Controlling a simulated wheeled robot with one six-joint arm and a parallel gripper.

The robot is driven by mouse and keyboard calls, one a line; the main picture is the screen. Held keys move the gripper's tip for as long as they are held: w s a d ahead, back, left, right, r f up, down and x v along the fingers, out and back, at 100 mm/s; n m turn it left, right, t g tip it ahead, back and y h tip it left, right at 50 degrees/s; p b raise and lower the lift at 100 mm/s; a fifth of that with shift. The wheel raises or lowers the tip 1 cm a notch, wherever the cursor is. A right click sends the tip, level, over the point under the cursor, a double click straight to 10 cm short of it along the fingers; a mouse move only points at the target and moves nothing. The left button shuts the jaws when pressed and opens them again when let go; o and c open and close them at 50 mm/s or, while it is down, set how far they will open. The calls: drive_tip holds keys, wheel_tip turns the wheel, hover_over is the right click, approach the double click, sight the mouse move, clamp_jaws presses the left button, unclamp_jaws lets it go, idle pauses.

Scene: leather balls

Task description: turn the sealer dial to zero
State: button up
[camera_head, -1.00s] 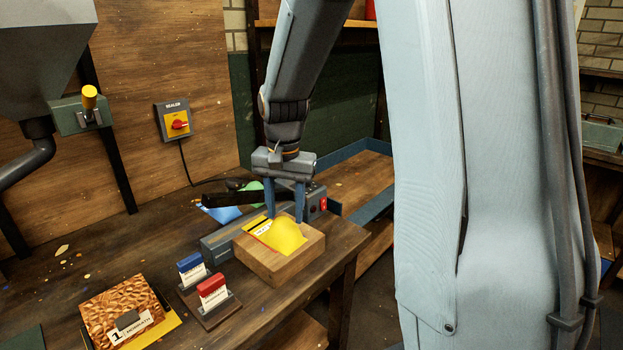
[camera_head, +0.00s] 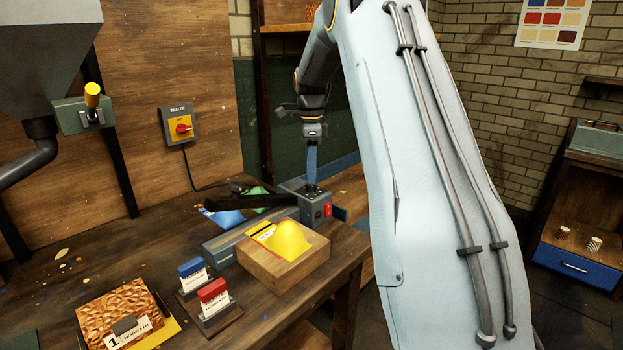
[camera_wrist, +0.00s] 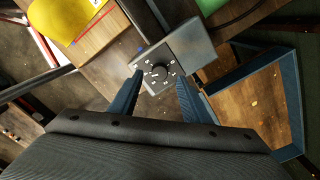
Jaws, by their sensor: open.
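The sealer dial (camera_wrist: 158,72) is a round black knob with white marks around it on the grey end box of the sealer. In the wrist view it lies ahead of and between the fingers; I cannot read its setting. The sealer (camera_head: 250,232) is a long grey machine on the bench, with a red switch on its end box. My gripper (camera_wrist: 152,95) is open and empty, its two blue fingers apart on either side of the dial's line. In the head view, my gripper (camera_head: 311,183) points down at the end box, and the dial is too small to make out.
A wooden box (camera_head: 285,264) with a yellow heap stands in front of the sealer. Red and blue stamps (camera_head: 213,296) and a leather sample (camera_head: 118,308) lie front left. A wall switch (camera_head: 179,127) labelled SEALER has a red knob. A blue-edged shelf lies right.

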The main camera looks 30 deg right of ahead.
sight(311, 188)
drive_tip(key=shift+f+p, duration=0.35)
drive_tip(key=shift+f, duration=1.4)
drive_tip(key=c, duration=1)
drive_tip(key=shift+c, duration=0.2)
drive_tip(key=shift+n, duration=0.3)
